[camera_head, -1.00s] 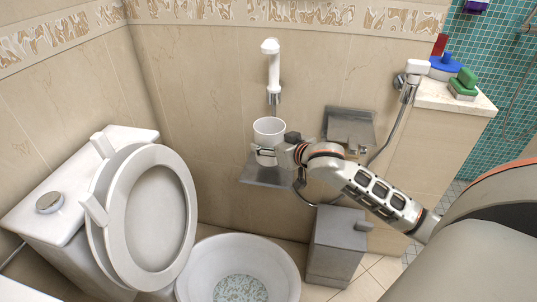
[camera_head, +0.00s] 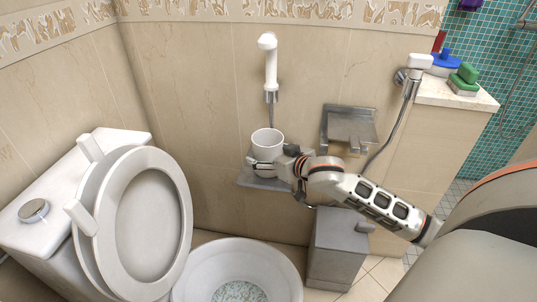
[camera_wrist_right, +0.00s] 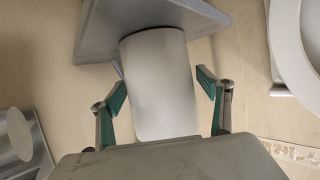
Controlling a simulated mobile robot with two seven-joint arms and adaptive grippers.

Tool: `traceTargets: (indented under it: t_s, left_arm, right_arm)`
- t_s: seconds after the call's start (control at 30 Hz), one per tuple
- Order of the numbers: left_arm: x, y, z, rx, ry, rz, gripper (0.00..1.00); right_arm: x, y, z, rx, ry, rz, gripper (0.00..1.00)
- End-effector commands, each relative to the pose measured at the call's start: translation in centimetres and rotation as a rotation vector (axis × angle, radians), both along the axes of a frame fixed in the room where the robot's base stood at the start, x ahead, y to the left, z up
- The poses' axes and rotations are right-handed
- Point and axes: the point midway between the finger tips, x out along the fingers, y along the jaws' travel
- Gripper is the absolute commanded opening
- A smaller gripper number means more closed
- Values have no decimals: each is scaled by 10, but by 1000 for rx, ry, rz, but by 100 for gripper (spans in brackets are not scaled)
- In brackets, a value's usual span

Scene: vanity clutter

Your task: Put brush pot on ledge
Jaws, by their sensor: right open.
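The white brush pot (camera_head: 267,142) stands upright on the small grey ledge (camera_head: 247,180) on the tiled wall. In the right wrist view the white pot (camera_wrist_right: 158,85) meets the grey ledge (camera_wrist_right: 90,38) at its base. My right gripper (camera_head: 268,164) reaches in from the right, around the pot's lower part. In the wrist view its green-padded fingers (camera_wrist_right: 163,84) are spread, one on each side of the pot, with gaps showing. The pot looks empty; its far side is hidden. My left gripper is not in view.
A white wall-mounted fixture (camera_head: 270,62) hangs above the pot. A metal paper holder (camera_head: 350,125) and a hose sit to the right. The toilet (camera_head: 150,215) is at left, a white basin (camera_head: 285,262) and grey bin (camera_head: 335,265) below.

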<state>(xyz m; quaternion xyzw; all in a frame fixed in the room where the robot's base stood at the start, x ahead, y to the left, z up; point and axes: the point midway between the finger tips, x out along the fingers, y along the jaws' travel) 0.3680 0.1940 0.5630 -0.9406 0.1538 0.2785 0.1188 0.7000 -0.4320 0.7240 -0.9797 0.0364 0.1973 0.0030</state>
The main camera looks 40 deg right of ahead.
Motion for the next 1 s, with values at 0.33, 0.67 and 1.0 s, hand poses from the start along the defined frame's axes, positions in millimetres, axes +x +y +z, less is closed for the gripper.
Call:
traceTargets:
  t_s: [0.33,0.67,1.0]
  left_arm:
    - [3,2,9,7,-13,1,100]
    - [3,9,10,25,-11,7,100]
    - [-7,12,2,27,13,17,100]
  right_arm:
    - [-22,2,16,1,-6,1,77]
    - [-74,6,38,2,-6,0,77]
    - [-107,9,48,0,-2,0,77]
